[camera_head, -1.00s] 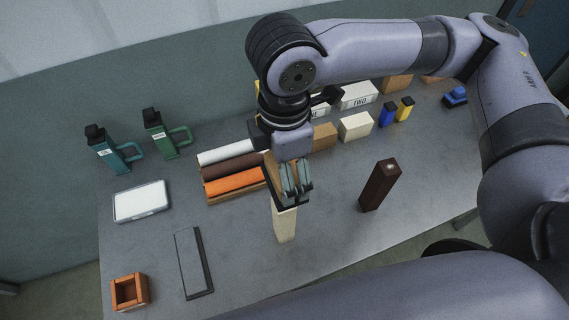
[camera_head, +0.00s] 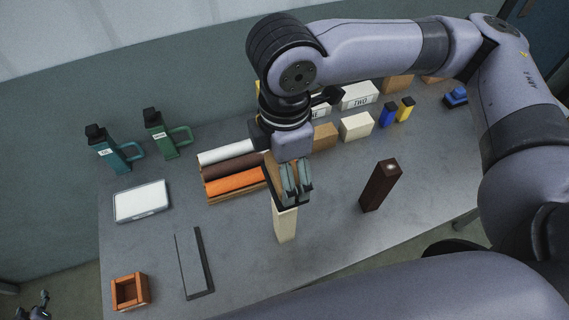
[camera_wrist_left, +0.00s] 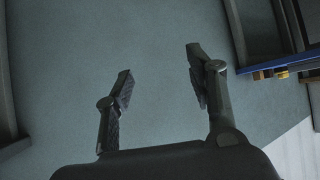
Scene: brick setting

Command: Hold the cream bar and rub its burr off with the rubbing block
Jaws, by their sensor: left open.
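The cream bar (camera_head: 284,224) stands upright near the middle of the table. My right gripper (camera_head: 297,192), on the arm from the right, is around its upper end and looks shut on it. The fingers hide the bar's top, and I cannot make out the burr. My left gripper (camera_head: 38,303) is small at the bottom left corner, off the table. In the left wrist view its fingers (camera_wrist_left: 160,88) are apart with nothing between them. No thing is clearly the rubbing block; a flat grey slab with dark edges (camera_head: 190,262) lies left of the bar.
A small orange-brown open box (camera_head: 130,291) is at the near left, and a white-topped tray (camera_head: 141,201) behind it. Rolls (camera_head: 235,183) lie mid-table. A dark brown block (camera_head: 380,186) stands right of the bar.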

